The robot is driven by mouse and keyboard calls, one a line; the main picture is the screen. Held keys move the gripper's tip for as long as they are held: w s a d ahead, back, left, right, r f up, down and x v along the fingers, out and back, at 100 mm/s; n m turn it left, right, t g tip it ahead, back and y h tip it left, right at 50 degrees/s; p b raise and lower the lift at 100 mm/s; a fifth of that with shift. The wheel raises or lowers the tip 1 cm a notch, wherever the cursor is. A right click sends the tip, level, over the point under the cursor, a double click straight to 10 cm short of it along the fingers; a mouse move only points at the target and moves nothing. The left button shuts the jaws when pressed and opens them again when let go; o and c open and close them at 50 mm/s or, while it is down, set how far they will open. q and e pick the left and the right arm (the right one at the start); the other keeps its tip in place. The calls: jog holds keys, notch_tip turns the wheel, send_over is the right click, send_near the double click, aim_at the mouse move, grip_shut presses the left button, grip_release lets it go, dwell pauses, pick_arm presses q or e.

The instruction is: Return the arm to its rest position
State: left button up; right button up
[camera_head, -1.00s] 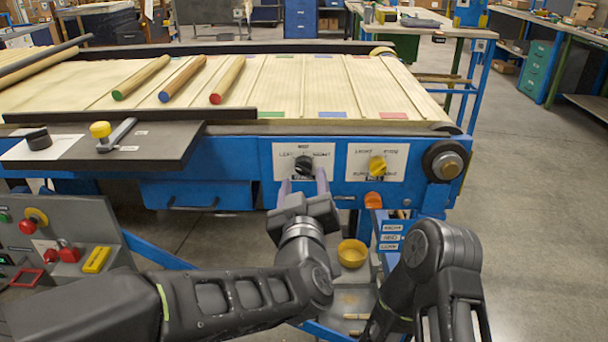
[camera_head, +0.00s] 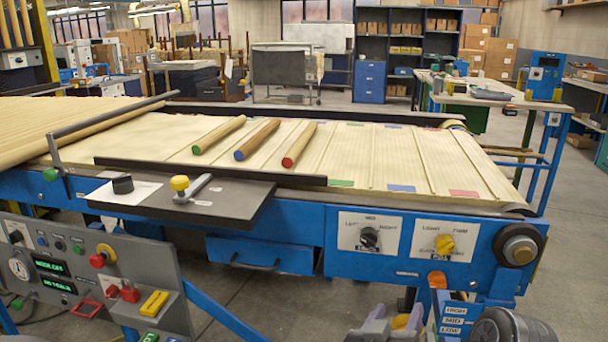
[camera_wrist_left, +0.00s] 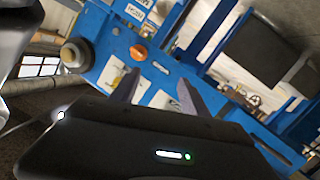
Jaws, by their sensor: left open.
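My left gripper (camera_head: 396,318) shows at the bottom edge of the head view, below the conveyor's front panel and apart from it. Its two fingers stand apart with nothing between them. In the left wrist view the left gripper (camera_wrist_left: 155,92) is also open and empty, facing the blue panel at a slant. Most of the left arm is out of frame. Of my right arm, only a dark link (camera_head: 505,326) shows at the bottom right; its gripper is out of view.
The blue panel bears a black dial (camera_head: 369,238), a yellow dial (camera_head: 445,244) and an orange button (camera_head: 437,280). Colour-ended rods lie on the conveyor (camera_head: 400,165). A control box (camera_head: 85,275) stands left.

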pick_arm(q)
jog(key=s+a+f+g+y, duration=0.1)
jog(key=a+f+g, duration=0.15)
jog(key=f, duration=0.65)
jog(key=s+a+f+m+g+y, duration=0.15)
jog(key=a+f, duration=0.25)
jog(key=f, duration=0.4)
jog(key=s+a+f+n+g, duration=0.1)
jog(key=s+a+f+g, duration=0.2)
jog(key=f, duration=0.6)
jog(key=s+a+f+n+g+y, duration=0.2)
jog(key=s+a+f+n+g, duration=0.3)
jog(key=s+a+f, duration=1.2)
notch_tip(320, 180, up, 16)
jog(key=w+g+p, duration=0.1)
jog(key=w+p, duration=0.1)
jog(key=p, duration=1.5)
jog(key=shift+w+d+m, duration=0.2)
jog(key=shift+d+m, duration=0.1)
jog(key=shift+m, duration=0.15)
jog(key=shift+f+h, duration=0.1)
jog(key=shift+h, duration=0.15)
